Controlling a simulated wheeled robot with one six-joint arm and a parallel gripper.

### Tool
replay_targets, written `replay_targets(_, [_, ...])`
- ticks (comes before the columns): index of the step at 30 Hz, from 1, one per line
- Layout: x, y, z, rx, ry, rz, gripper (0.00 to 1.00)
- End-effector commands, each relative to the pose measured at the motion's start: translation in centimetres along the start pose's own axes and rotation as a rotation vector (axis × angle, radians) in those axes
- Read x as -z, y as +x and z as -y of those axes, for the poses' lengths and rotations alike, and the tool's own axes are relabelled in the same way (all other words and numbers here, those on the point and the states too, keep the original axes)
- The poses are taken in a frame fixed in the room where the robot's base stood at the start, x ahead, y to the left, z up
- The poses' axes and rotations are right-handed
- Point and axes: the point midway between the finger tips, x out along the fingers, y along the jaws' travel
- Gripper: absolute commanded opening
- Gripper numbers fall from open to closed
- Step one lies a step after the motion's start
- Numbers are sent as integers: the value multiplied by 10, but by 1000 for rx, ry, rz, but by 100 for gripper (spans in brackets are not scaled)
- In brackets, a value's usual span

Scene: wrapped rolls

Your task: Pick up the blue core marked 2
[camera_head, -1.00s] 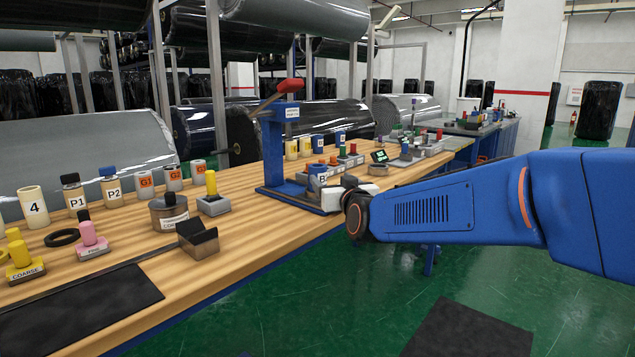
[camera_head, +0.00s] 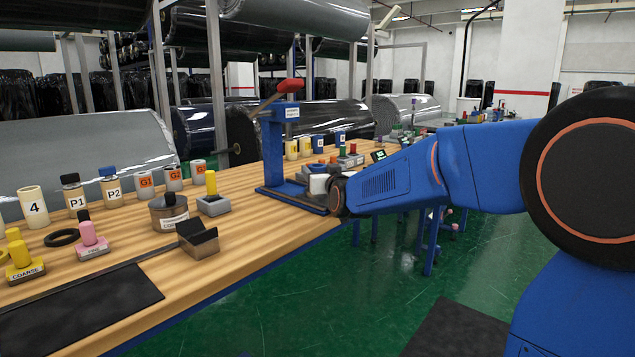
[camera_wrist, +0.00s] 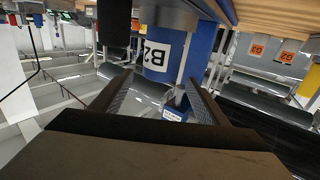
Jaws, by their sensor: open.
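The blue core marked B2 (camera_wrist: 157,69) shows in the wrist view, where the picture is upside down and the bench edge is at the top. Its label faces the camera. My gripper (camera_wrist: 160,88) is open, with a dark finger on either side of the view and the core between and beyond them. I cannot tell how far the core is from the fingertips. In the head view the end of my arm is beside the blue press (camera_head: 272,150), and its fingers and the marked core are hidden or too small to make out.
The press column (camera_wrist: 203,45) stands close beside the core. Two blue cores (camera_head: 318,144) (camera_head: 340,138) and yellow cores (camera_head: 291,149) stand behind the press. Grey cores (camera_head: 172,178) and a round tin (camera_head: 170,213) are to its left.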

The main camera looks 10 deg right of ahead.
Motion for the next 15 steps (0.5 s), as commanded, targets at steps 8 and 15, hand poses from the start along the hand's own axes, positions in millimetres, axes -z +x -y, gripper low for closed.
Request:
replay_targets(8, [-3, 32, -1, 0, -1, 0, 68])
replay_targets(15, [-2, 48, -1, 0, -1, -1, 68])
